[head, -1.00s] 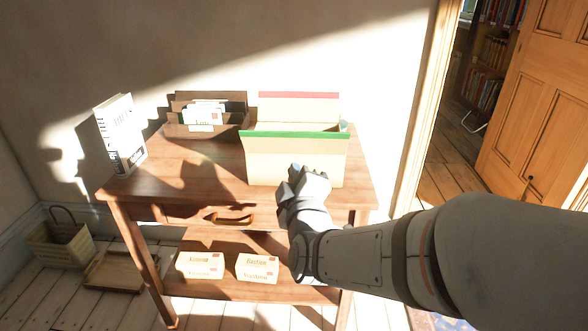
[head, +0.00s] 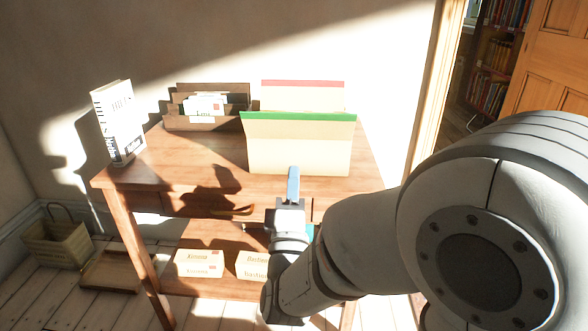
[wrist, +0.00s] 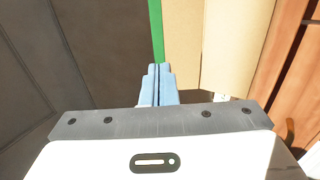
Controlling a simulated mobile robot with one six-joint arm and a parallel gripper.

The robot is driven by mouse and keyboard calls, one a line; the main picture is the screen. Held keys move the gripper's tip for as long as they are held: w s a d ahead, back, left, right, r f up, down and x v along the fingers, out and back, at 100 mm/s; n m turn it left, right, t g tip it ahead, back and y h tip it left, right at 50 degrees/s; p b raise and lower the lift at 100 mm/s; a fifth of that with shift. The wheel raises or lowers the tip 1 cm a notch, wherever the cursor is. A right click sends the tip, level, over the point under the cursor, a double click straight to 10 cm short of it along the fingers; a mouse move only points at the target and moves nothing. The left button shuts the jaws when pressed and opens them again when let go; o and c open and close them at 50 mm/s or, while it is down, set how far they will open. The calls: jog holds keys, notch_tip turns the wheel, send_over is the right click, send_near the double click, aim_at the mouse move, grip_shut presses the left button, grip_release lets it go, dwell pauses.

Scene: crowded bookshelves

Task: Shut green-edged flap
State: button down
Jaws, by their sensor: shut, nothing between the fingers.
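The green-edged flap (head: 299,116) is the near flap of a cream box (head: 298,155) on the wooden table. It stands up and leans toward me, with its green edge on top. A red-edged flap (head: 303,92) stands upright at the far side of the box. My gripper (head: 293,183) is shut and empty in front of the box's near face, its blue fingers pointing up. In the wrist view, the fingers (wrist: 157,85) point at the green edge (wrist: 157,32) and the cream face (wrist: 185,45). I cannot tell whether they touch it. The box's inside is hidden.
A wooden letter rack (head: 207,108) and an upright white book (head: 119,123) stand on the table (head: 190,160). Boxes (head: 199,262) lie on the lower shelf. A basket (head: 56,240) is on the floor at left. The table's middle left is clear.

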aim_at(297, 118)
jog(key=p+x, duration=0.1)
jog(key=x, duration=1)
jog(key=shift+w+r+p, duration=0.2)
jog(key=shift+w+p, duration=0.1)
jog(key=shift+w, duration=0.05)
